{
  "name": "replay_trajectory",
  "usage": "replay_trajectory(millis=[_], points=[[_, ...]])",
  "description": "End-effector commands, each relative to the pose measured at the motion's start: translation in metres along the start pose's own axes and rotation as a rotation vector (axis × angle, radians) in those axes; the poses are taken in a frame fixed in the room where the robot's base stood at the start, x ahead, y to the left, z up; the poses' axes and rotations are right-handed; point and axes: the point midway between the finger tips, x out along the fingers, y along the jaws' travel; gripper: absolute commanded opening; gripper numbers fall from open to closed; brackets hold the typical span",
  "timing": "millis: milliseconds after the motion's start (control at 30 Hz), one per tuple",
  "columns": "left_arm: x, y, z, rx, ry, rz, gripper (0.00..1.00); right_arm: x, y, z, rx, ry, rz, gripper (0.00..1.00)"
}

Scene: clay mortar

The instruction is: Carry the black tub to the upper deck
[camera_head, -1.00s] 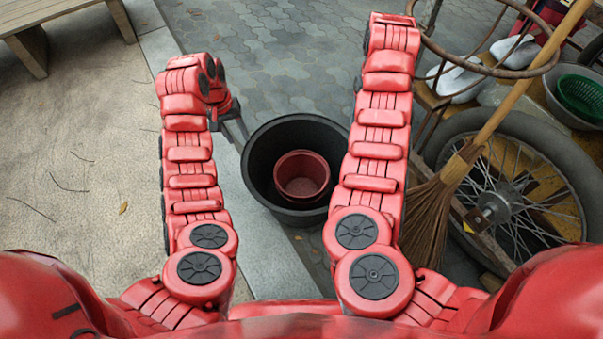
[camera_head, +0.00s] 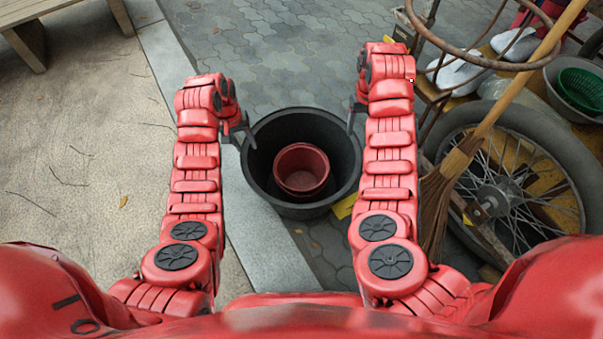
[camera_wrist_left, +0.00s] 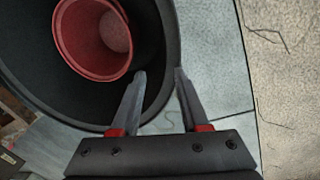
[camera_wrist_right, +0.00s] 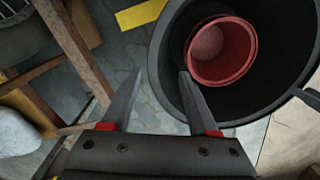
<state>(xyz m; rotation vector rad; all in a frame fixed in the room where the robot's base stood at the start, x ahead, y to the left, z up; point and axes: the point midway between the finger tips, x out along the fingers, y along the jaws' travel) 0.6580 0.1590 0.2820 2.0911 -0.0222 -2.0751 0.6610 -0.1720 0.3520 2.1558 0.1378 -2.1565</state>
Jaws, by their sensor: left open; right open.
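The black tub (camera_head: 345,155) stands upright on the paving in the middle of the head view, with a smaller red pot (camera_head: 302,168) inside it. My left gripper (camera_head: 246,138) is open at the tub's left rim. In the left wrist view, the tub's rim (camera_wrist_left: 172,40) passes between the fingertips (camera_wrist_left: 160,73). My right gripper (camera_head: 350,120) is open at the right rim. In the right wrist view, the rim (camera_wrist_right: 157,65) shows between its fingertips (camera_wrist_right: 160,73). I cannot tell how deep the fingers reach. I cannot tell which surface is the upper deck.
A cart with a spoked wheel (camera_head: 500,195) stands at right, carrying white shoe-like items (camera_head: 460,77) and a green basket (camera_head: 582,90). A broom (camera_head: 455,165) leans there. A yellow strip (camera_head: 345,207) lies beside the tub. A bench (camera_head: 65,12) stands far left. Paving behind the tub is clear.

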Motion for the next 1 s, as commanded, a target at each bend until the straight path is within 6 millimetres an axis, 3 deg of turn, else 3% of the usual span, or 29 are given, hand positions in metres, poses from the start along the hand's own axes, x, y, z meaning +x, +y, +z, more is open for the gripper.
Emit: replay_trajectory(millis=[200, 400, 700, 1000], points=[[0.044, 0.000, 0.001, 0.000, -0.003, -0.002, 0.45, 0.045, -0.001, 0.003, 0.001, -0.009, -0.002, 0.60], [0.073, 0.000, 0.000, -0.002, -0.002, 0.000, 0.45, 0.075, 0.000, 0.001, 0.002, -0.003, -0.002, 0.60], [0.094, -0.001, 0.000, -0.002, -0.001, -0.001, 0.45, 0.095, 0.000, 0.000, 0.001, 0.000, -0.002, 0.60], [0.097, -0.001, 0.000, 0.000, 0.001, -0.002, 0.45, 0.098, 0.000, 0.000, 0.000, 0.000, 0.000, 0.60]])
